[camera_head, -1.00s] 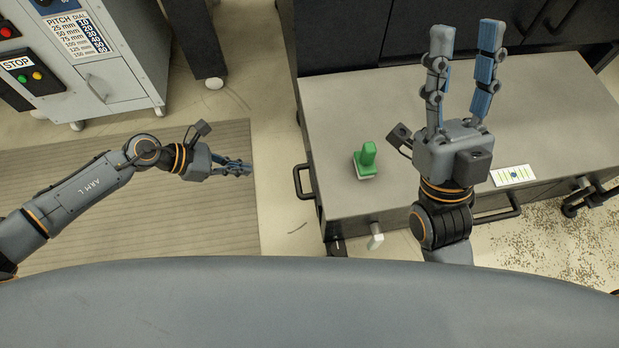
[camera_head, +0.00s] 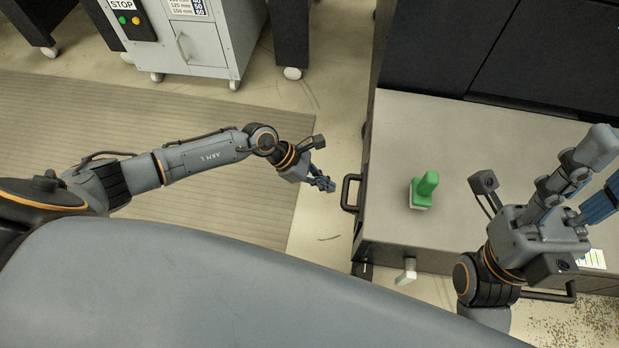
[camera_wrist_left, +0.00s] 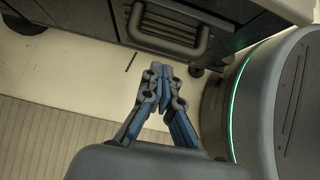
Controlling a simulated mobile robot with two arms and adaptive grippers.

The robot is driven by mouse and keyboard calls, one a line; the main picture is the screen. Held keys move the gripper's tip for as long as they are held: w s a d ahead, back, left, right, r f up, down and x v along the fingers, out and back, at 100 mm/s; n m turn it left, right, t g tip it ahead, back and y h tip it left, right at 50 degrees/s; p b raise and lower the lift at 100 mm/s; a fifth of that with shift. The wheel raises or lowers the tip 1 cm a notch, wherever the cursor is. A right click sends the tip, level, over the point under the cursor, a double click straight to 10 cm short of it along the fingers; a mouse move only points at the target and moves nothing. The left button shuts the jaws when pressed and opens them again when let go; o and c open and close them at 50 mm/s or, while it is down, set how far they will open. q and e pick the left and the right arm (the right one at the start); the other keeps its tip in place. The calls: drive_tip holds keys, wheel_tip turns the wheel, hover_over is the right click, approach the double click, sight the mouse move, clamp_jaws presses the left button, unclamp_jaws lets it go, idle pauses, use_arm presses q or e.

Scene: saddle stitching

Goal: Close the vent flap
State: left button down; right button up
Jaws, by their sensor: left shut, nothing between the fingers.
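My left gripper (camera_head: 325,186) is shut and empty, just left of a black bar handle (camera_head: 347,193) on the end of a grey-topped cabinet (camera_head: 465,135). In the left wrist view the shut blue-grey fingers (camera_wrist_left: 155,74) point at the same kind of handle (camera_wrist_left: 168,38), with a visible gap between them. My right gripper (camera_head: 603,175) is open over the cabinet's right part, its two fingers apart and partly cut by the picture edge.
A green-handled block (camera_head: 424,190) stands on the cabinet top. A white lever (camera_head: 407,271) sticks out of the cabinet's near side. A control cabinet (camera_head: 205,45) stands at the upper left. A ribbed mat (camera_head: 60,120) covers the floor at left. Scraps (camera_head: 575,325) litter the lower right floor.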

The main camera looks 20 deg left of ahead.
sight(346, 190)
use_arm(q)
drive_tip(key=shift+w+d+f, duration=0.1)
drive_tip(key=shift+d, duration=0.6)
drive_tip(key=shift+w+d+r+p, duration=0.2)
drive_tip(key=shift+d+p, duration=0.1)
drive_tip(key=shift+d, duration=0.25)
drive_tip(key=shift+w+d+r+p, duration=0.1)
drive_tip(key=shift+d+r+p, duration=0.15)
drive_tip(key=shift+d, duration=0.3)
drive_tip(key=shift+s+f, duration=0.1)
